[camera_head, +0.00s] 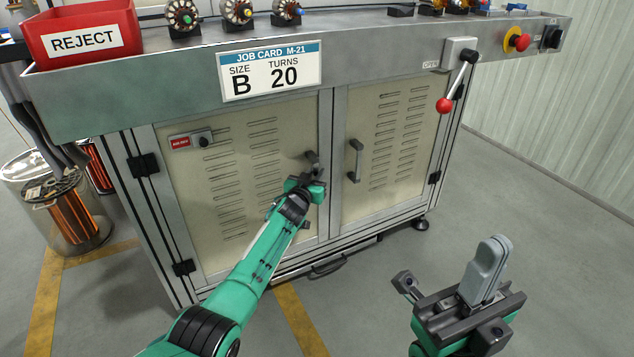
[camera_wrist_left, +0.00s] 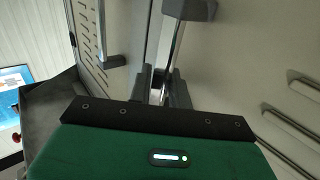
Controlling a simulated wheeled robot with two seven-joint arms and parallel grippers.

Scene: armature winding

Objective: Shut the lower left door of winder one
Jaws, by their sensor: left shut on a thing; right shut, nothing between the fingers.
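The lower left door (camera_head: 225,222) of the winder is a cream panel with slotted vents and a small latch box with a red label (camera_head: 191,140). It looks about flush with the cabinet frame; I cannot tell if a slim gap stays at its right edge. My left gripper (camera_head: 305,186) is at the door's right side, shut on the door's grey handle (camera_head: 312,160), partly hidden by the gripper. In the left wrist view the handle bar (camera_wrist_left: 176,45) runs between the fingers (camera_wrist_left: 160,85). My right gripper (camera_head: 485,270) is shut and empty, low and right, away from the cabinet.
The right door (camera_head: 385,150) has its own handle (camera_head: 355,160) and sits in the frame. A red reject bin (camera_head: 83,35) stands on top. Copper wire spools (camera_head: 70,215) stand on the left floor. The right floor is clear.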

